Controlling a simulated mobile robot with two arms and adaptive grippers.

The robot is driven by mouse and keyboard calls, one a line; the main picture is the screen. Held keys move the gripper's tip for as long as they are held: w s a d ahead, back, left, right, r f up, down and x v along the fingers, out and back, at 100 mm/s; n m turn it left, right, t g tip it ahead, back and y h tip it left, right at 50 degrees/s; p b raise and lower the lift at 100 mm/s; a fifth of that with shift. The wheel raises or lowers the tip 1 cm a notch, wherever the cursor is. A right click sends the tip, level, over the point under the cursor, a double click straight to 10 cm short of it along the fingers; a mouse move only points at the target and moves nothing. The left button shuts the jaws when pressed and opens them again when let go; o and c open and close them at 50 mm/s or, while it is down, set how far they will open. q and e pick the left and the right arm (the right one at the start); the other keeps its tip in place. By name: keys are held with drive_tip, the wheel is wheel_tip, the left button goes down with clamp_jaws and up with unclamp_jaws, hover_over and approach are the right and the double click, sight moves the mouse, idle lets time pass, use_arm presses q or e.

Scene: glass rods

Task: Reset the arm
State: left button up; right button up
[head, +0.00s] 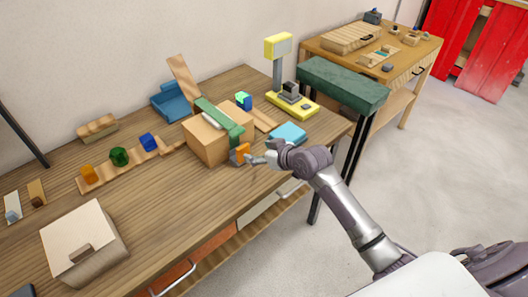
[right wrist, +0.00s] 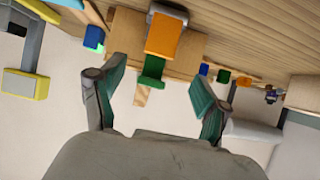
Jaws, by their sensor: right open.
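My right arm (head: 345,208) reaches in from the lower right of the head view. Its gripper (head: 254,159) is at the front edge of the wooden table, just right of a small orange block (head: 240,154). In the right wrist view the gripper (right wrist: 157,76) is open, its two fingers wide apart with nothing held between them. The orange block (right wrist: 164,36) shows beyond the fingertips, in front of a wooden box (right wrist: 195,45) with a green strip (right wrist: 152,69). My left gripper is in neither view.
The wooden table (head: 150,205) holds a box with a green strip (head: 220,122), a blue tray (head: 172,103), a rack with coloured blocks (head: 119,156), a pale box (head: 90,240) and a yellow device (head: 290,102). A blue pad (head: 288,133) lies near the gripper. Floor is clear at right.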

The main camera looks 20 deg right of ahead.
drive_tip(key=shift+v, duration=1.05)
